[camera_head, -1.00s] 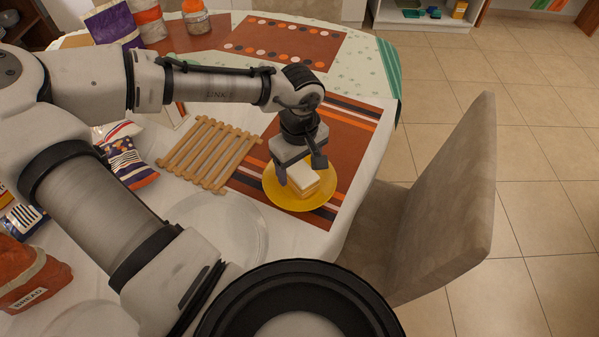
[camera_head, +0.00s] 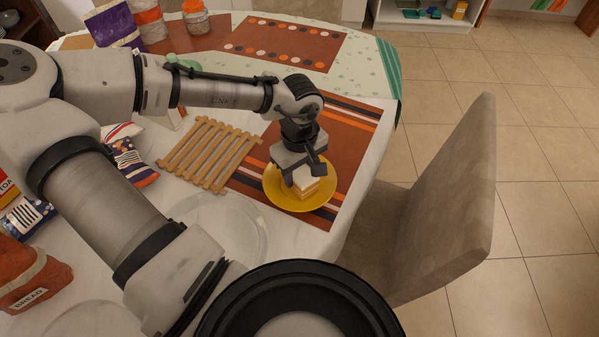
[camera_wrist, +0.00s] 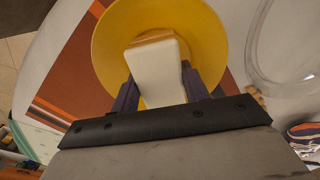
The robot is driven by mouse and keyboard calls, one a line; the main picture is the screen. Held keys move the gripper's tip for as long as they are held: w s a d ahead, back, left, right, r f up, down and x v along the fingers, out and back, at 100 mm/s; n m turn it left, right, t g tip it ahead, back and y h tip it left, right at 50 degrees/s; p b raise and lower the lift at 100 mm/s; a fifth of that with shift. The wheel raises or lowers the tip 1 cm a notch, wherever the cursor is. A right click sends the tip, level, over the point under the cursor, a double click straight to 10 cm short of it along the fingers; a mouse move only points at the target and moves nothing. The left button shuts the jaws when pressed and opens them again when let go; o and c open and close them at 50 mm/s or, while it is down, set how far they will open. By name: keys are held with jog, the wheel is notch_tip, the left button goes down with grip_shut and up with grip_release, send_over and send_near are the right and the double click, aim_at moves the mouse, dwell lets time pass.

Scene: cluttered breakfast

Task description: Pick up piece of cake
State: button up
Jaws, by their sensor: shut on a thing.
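The piece of cake (camera_head: 308,184) is a small block with a white top and yellow-brown sides. It is at the yellow plate (camera_head: 281,195) on the striped placemat; I cannot tell whether it still touches the plate. My gripper (camera_head: 302,175) is over the plate, pointing down, and shut on the cake. In the wrist view the cake (camera_wrist: 158,68) lies between the two dark fingers of my gripper (camera_wrist: 158,88), with the yellow plate (camera_wrist: 110,40) behind it. The gripper hides part of the cake in the head view.
A wooden slatted rack (camera_head: 208,153) and a clear plate (camera_head: 228,222) lie left of the placemat (camera_head: 345,130). A beige chair (camera_head: 445,200) stands close to the table's right edge. Packets and a bread bag (camera_head: 30,275) crowd the left side.

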aim_at(299, 170)
jog(key=shift+r, duration=0.1)
notch_tip(299, 170, up, 20)
jog(key=shift+b, duration=0.3)
jog(key=shift+a, duration=0.1)
dwell(0.5)
